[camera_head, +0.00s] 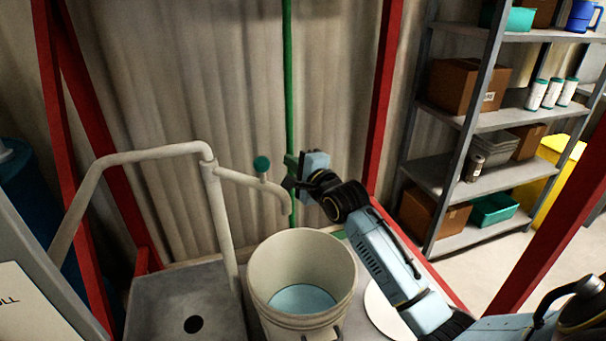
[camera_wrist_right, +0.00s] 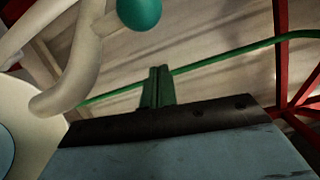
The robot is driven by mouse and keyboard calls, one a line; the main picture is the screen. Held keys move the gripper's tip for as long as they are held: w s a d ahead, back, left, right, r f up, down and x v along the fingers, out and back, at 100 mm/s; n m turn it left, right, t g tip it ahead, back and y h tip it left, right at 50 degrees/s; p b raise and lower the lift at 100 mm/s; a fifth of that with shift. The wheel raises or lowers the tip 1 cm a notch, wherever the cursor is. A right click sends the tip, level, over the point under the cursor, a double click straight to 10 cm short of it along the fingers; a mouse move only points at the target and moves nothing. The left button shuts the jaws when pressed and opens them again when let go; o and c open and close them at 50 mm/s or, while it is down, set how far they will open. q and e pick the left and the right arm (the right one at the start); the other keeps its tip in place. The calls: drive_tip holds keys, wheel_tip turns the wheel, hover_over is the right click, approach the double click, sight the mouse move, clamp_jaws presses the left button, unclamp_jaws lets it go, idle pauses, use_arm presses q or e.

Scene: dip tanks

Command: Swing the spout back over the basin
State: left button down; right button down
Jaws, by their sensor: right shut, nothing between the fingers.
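The cream spout (camera_head: 252,183) reaches right from the top of a standpipe (camera_head: 221,225) and bends down at its tip. A teal knob (camera_head: 262,165) stands on it. The tip shows just above the bucket's far rim, not above the basin. The grey basin (camera_head: 155,296) with a round drain hole lies at lower left. My right gripper (camera_head: 290,168) is by the spout's outer end, on its right. In the right wrist view its green fingers (camera_wrist_right: 157,88) are together and empty, with the spout (camera_wrist_right: 75,75) to their left, apart from them. My left gripper is out of view.
A cream bucket (camera_head: 265,280) with bluish liquid stands right of the basin, below the spout and my right forearm. A green upright pipe (camera_head: 287,70) is behind the spout. Red posts (camera_head: 383,90) frame the area. A loaded shelf (camera_head: 470,123) stands at right.

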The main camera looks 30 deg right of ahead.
drive_tip(key=a, duration=0.3)
drive_tip(key=shift+w+a+r, duration=0.2)
drive_tip(key=shift+a+r, duration=0.1)
drive_tip(key=shift+a, duration=0.1)
